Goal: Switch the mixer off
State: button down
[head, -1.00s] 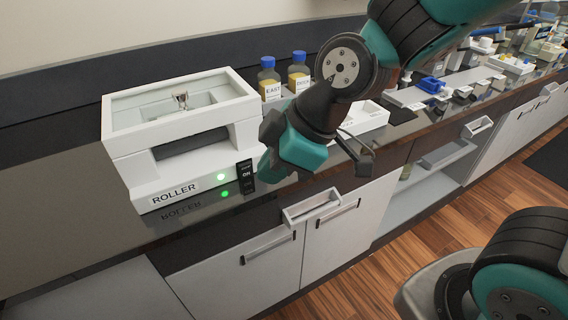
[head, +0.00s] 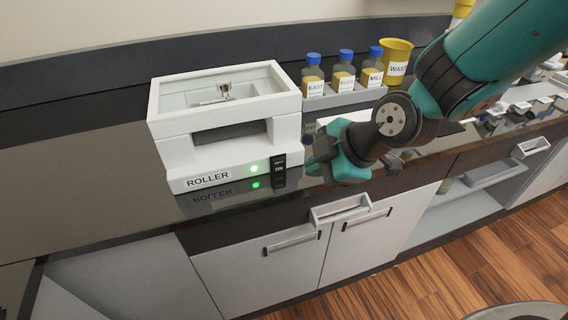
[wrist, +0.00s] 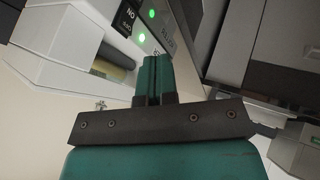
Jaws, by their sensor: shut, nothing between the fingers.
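The mixer is a white box-shaped machine (head: 222,118) labelled ROLLER, standing on the dark counter at left-centre in the head view. A black switch (head: 279,171) marked ON is at the right end of its front base. A green light (head: 254,169) glows beside the switch. In the wrist view the switch (wrist: 125,18) and the lit green light (wrist: 141,38) are near the top. My gripper (head: 312,162) is just right of the switch in the head view, apart from it. Its fingers (wrist: 153,66) are shut and empty in the wrist view.
Several blue-capped bottles (head: 345,70) stand in a rack behind my gripper, with a yellow WASTE cup (head: 397,61) beside them. A drawer handle (head: 341,211) juts from the counter front below. The counter left of the mixer (head: 80,185) is clear.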

aim_at(279, 165)
jog(key=p+x, duration=0.1)
jog(key=x, duration=0.7)
jog(key=shift+w+a+f, duration=0.15)
jog(key=shift+w+a+r+p, duration=0.2)
jog(key=shift+w+p, duration=0.15)
jog(key=shift+w, duration=0.25)
jog(key=shift+w+a+r+p, duration=0.15)
jog(key=shift+w+p, duration=0.15)
jog(key=shift+w, duration=0.3)
jog(key=shift+w+a, duration=0.1)
jog(key=shift+w, duration=0.5)
